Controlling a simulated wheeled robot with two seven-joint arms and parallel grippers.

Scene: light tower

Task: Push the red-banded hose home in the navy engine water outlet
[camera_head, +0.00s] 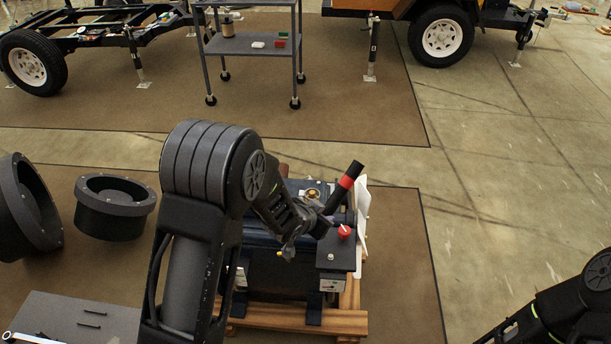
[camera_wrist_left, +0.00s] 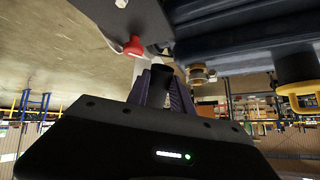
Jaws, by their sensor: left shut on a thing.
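In the left wrist view, the purplish-grey fingers of my left gripper (camera_wrist_left: 161,88) close around a dark piece of the hose (camera_wrist_left: 158,92). The navy engine (camera_head: 262,252) sits below and behind the gripper; its dark blue body (camera_wrist_left: 245,42) fills the upper right of the wrist view. I cannot make out the water outlet or whether the hose touches it. My right gripper is out of frame.
A red knob (camera_head: 344,231) stands close to the hose. A brass cap (camera_head: 312,193) is on the engine top. A wooden pallet (camera_head: 335,320) supports the engine. Black flanged parts (camera_head: 115,207) stand left; a grey cart (camera_head: 250,44) is behind.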

